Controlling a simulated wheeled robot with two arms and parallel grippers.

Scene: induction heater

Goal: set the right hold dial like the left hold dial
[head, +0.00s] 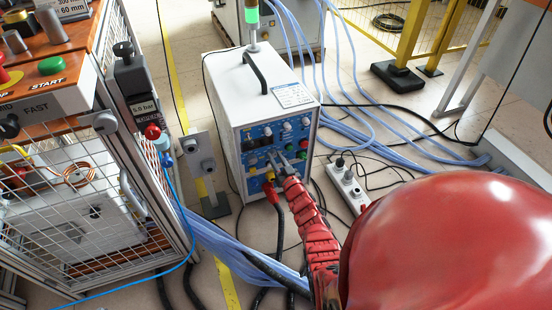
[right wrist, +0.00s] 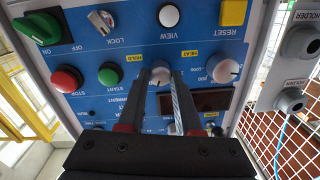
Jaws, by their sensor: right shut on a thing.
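My right gripper (right wrist: 166,82) is at the blue panel (head: 259,152) of a white heater unit. Its two fingers are shut on a white dial (right wrist: 161,72), one on each side, and partly hide it. The right wrist view shows the panel upside down. A yellow HOLD tag (right wrist: 109,56) is to the left of the held dial. A second white dial (right wrist: 226,71) is to the right, beside a HEAT tag (right wrist: 190,54); nothing touches it. In the head view my right gripper (head: 278,156) covers the held dial. I cannot read either dial's setting. My left gripper is out of view.
Around the fingers are a green button (right wrist: 110,75), a red button (right wrist: 67,79), a white button (right wrist: 168,15) and a yellow button (right wrist: 233,12). Blue hoses (head: 355,120) and a power strip (head: 348,187) lie right of the unit. A caged bench (head: 90,200) stands left.

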